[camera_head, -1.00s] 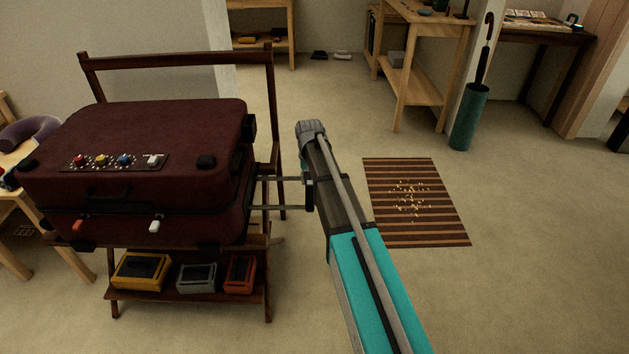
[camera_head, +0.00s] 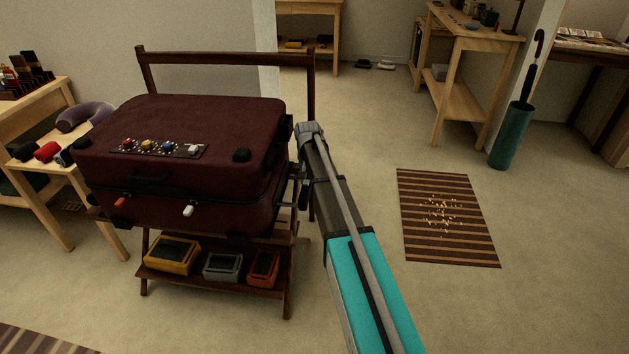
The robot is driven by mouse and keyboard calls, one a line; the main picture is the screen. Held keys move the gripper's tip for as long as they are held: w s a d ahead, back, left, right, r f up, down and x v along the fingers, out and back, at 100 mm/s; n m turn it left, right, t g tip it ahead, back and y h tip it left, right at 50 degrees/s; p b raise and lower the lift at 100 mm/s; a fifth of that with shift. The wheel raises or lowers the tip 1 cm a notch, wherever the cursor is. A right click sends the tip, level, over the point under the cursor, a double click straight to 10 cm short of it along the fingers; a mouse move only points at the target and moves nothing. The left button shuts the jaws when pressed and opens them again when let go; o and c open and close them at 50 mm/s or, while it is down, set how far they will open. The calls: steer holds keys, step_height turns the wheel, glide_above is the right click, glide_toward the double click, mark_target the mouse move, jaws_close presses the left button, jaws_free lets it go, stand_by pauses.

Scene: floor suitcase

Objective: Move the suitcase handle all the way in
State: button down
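The dark red suitcase (camera_head: 215,115) lies flat on a dark wooden rack at the left. Its pull-out handle (camera_head: 304,194) sticks out a short way from the right side, with a dark grip bar and little of its rods showing. My gripper (camera_head: 303,170) is at the handle's outer side, close to the grip bar. My own arm hides most of its fingers, so I cannot tell whether it is open or shut, or whether it touches the bar.
The rack (camera_head: 148,285) has a lower shelf with yellow, grey and red boxes. A wooden bench (camera_head: 40,150) with a neck pillow stands at the left. A striped mat (camera_head: 420,235) lies on open floor at the right. A green umbrella stand (camera_head: 510,135) is behind it.

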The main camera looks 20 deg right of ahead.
steer(key=shift+s+a, duration=0.15)
steer(key=shift+s, duration=0.1)
steer(key=c, duration=0.8)
jaws_free()
steer(key=o, duration=0.4)
steer(key=shift+d, duration=0.2)
steer(key=shift+o, duration=0.2)
